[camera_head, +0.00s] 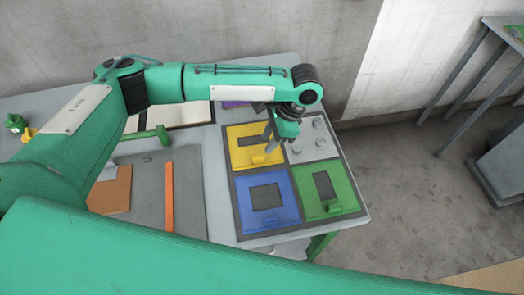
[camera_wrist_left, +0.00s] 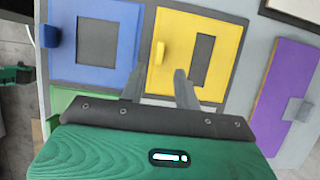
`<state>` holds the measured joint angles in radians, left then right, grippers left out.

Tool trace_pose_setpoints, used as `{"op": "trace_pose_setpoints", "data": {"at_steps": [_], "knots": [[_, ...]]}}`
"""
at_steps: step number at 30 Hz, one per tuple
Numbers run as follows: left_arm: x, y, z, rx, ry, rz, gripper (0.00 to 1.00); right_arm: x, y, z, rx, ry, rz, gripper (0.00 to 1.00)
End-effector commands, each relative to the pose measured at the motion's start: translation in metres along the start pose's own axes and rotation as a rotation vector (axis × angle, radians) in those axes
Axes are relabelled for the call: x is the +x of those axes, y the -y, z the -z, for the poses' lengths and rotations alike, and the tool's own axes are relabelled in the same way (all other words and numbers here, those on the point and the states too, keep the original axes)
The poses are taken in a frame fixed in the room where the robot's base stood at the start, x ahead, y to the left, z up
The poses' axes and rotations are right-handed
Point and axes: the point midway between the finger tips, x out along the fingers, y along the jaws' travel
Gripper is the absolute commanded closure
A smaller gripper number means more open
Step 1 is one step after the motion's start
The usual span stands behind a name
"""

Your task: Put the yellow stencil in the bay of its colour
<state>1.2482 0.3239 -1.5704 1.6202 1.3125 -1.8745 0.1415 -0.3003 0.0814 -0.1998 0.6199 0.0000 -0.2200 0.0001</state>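The yellow stencil (camera_head: 237,155) lies flat in the far left bay of the grey tray (camera_head: 231,188). It has a dark rectangular opening and a small raised yellow tab. It also shows in the left wrist view (camera_wrist_left: 224,68), with its tab (camera_wrist_left: 159,53) beyond the fingers. My left gripper (camera_head: 270,138) is above the stencil's right side. In the left wrist view its two fingers (camera_wrist_left: 156,82) are apart with nothing between them. I cannot tell the colour of the bay floor under the stencil. My right gripper is not in view.
A blue stencil (camera_head: 286,210) and a green stencil (camera_head: 341,188) fill the near bays. The far right bay (camera_head: 309,153) has several grey knobs. A purple panel (camera_wrist_left: 284,85) lies beyond the yellow stencil. An orange strip (camera_head: 169,195) lies left of the tray.

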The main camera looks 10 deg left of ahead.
Motion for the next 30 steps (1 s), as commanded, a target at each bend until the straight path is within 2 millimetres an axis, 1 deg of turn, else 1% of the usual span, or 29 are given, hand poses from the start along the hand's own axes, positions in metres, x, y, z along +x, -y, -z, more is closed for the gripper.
{"op": "trace_pose_setpoints", "data": {"at_steps": [1,3,6,9,13,26,30], "knots": [[-0.008,0.0,0.001,0.0,-0.001,0.002,0.68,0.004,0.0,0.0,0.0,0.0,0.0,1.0],[-0.02,0.0,0.001,0.0,-0.002,0.002,0.68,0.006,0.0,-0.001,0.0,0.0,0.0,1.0],[-0.031,0.0,0.001,0.001,-0.001,0.001,0.68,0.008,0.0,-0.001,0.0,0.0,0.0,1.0],[-0.038,0.0,0.0,0.0,0.0,0.001,0.68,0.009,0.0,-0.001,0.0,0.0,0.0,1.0],[-0.04,0.0,0.0,0.0,0.001,0.0,0.68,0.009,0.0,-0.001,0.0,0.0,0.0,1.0],[-0.04,0.0,0.0,0.0,0.001,0.0,0.68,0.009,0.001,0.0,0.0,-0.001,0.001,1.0],[-0.04,0.0,0.0,0.0,0.001,0.0,0.68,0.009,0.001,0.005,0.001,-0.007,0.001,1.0]]}}
